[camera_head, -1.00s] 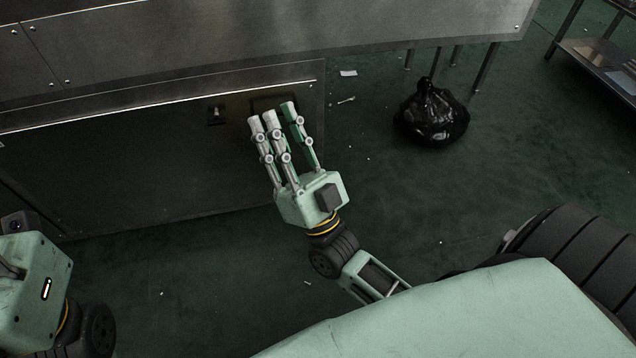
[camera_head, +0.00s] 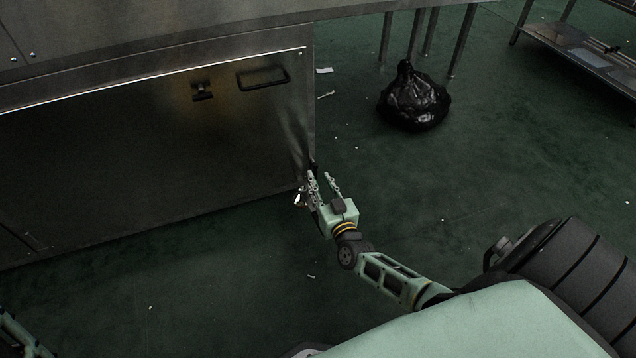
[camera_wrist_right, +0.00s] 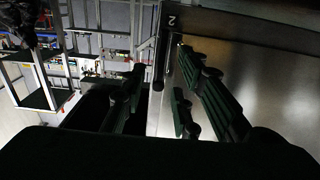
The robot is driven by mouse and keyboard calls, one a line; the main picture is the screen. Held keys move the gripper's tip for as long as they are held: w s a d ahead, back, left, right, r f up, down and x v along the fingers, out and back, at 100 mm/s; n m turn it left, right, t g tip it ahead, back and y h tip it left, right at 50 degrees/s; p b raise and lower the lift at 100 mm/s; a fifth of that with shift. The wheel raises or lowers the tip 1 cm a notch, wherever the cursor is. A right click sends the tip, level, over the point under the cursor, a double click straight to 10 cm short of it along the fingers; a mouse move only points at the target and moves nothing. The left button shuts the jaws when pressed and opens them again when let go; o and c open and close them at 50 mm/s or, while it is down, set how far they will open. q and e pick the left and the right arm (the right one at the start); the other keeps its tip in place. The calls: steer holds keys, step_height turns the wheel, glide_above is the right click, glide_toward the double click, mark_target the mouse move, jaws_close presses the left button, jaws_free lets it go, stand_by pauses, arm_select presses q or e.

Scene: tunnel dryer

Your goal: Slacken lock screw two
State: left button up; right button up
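A figure 2 shows on the metal panel at the top of the right wrist view. Beside it a dark upright bar (camera_wrist_right: 160,62), which looks like lock screw two's handle, stands at the panel's edge. In the head view a small black part (camera_head: 313,163) sits at the panel's right edge, just beyond my fingertips. My right gripper (camera_head: 319,177) is open there. In the right wrist view its fingers (camera_wrist_right: 160,72) are spread, with the bar between their tips; I cannot tell whether they touch it.
The dryer's metal panel (camera_head: 130,150) carries a black latch (camera_head: 202,90) and a recessed handle (camera_head: 262,78). A black rubbish bag (camera_head: 413,98) lies on the floor by metal legs. A low shelf (camera_head: 585,50) stands upper right. The floor between is mostly clear.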

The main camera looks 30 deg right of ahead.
mark_target(315, 174)
steer(key=shift+b+x, duration=0.35)
steer(key=shift+x, duration=0.8)
jaws_close()
